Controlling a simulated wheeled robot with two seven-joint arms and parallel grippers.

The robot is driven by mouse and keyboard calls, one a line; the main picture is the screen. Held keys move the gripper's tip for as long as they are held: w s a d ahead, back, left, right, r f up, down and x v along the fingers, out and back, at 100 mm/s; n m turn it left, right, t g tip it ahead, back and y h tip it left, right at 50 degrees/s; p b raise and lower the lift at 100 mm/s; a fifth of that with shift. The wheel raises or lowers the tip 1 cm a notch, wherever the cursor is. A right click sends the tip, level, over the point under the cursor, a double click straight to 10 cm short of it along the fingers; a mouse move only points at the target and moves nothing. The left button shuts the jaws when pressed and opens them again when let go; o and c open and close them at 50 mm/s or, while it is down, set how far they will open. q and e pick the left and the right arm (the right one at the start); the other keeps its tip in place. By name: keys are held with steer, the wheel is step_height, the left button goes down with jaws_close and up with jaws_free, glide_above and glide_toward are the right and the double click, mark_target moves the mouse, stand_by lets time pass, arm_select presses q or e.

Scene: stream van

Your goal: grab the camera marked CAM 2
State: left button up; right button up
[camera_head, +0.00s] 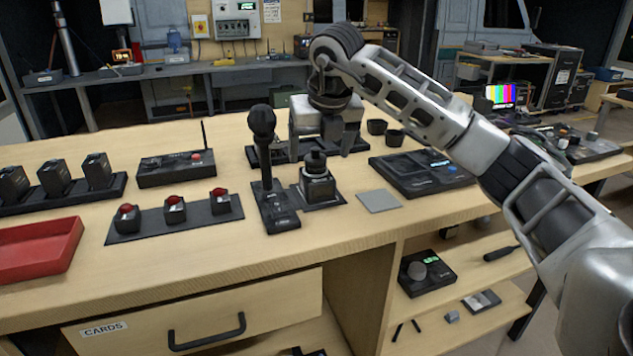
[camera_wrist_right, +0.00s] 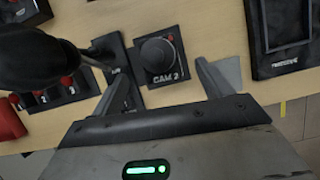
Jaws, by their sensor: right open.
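My left gripper is out of view.
A tall black microphone (camera_head: 262,135) on a stand is close left of the camera. A grey pad (camera_head: 379,201) lies to its right, then a black console (camera_head: 415,172). Red-button boxes (camera_head: 175,212) and a red tray (camera_head: 35,250) are left. The table front is fairly clear.

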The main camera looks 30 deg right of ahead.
mark_target(318, 162)
steer(key=shift+x, duration=2.75)
steer(key=shift+s+a, duration=0.15)
steer(key=shift+s, duration=0.05)
steer(key=c, duration=1.5)
steer(key=shift+o, duration=0.2)
steer(key=shift+r, duration=0.1)
